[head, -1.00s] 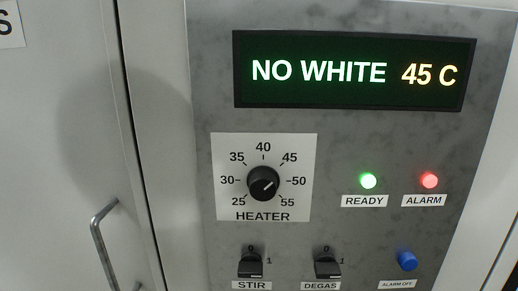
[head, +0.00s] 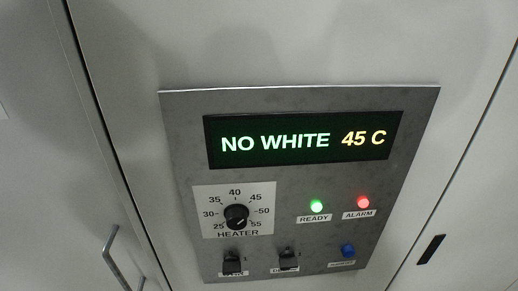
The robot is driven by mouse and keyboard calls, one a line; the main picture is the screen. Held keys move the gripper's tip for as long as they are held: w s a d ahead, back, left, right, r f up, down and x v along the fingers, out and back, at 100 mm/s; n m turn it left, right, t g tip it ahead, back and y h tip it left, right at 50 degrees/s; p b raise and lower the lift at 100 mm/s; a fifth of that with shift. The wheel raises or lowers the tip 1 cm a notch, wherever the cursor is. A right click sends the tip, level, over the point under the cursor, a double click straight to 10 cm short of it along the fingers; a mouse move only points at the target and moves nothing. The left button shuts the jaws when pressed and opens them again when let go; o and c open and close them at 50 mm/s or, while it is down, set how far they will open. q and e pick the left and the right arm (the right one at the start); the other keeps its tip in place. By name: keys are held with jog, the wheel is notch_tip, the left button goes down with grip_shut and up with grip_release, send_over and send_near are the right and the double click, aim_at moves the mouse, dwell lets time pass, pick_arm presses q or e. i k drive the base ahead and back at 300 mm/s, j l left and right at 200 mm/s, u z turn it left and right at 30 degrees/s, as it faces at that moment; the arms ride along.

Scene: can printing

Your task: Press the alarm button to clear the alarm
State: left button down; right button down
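The alarm button is a blue round push button (head: 348,251) at the lower right of a grey control panel (head: 185,130). A small white label (head: 342,265) sits just under it. The red alarm light (head: 363,202) above it is lit, with an ALARM label below. The green ready light (head: 316,206) is also lit. The display (head: 300,141) reads NO WHITE in green and 45 C in yellow. Neither gripper shows in the head view.
A heater dial (head: 236,217) is at the panel's left, with a stir switch (head: 232,261) and a degas switch (head: 288,259) below. A metal handle (head: 118,258) sits on the door at left. A dark slot (head: 431,249) is at right. Nothing blocks the panel's front.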

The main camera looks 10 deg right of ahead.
aim_at(347, 251)
jog(key=z, duration=0.85)
jog(key=k+l+u, duration=0.15)
jog(key=l, duration=0.15)
jog(key=l+u, duration=0.15)
jog(key=l, duration=0.15)
jog(key=k, duration=0.05)
